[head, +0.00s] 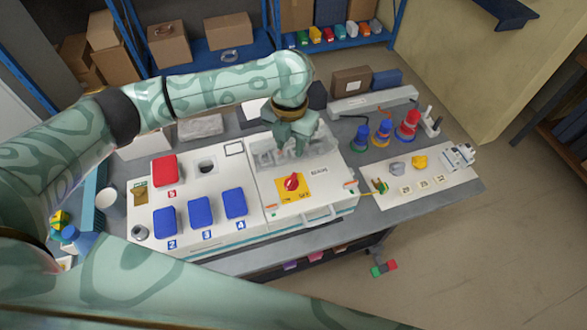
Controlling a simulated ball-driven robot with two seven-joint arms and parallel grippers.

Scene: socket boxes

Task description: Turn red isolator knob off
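The red isolator knob (291,183) sits on a yellow plate (305,191) on the white box at the middle of the bench. Its pointer's exact angle is too small to read. My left gripper (293,147) hangs pointing down behind the knob, over the grey rear part of the box, apart from the knob. Its fingertips are small and seen from above, so I cannot tell whether they are open or shut. Nothing shows in it. My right gripper is out of view.
A white panel left of the knob carries a red lidded socket (164,170) and blue ones (200,211). A handle (319,215) sticks out at the box's front. Red and blue plugs (407,125) stand at the back right. A white cup (108,203) stands at the left.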

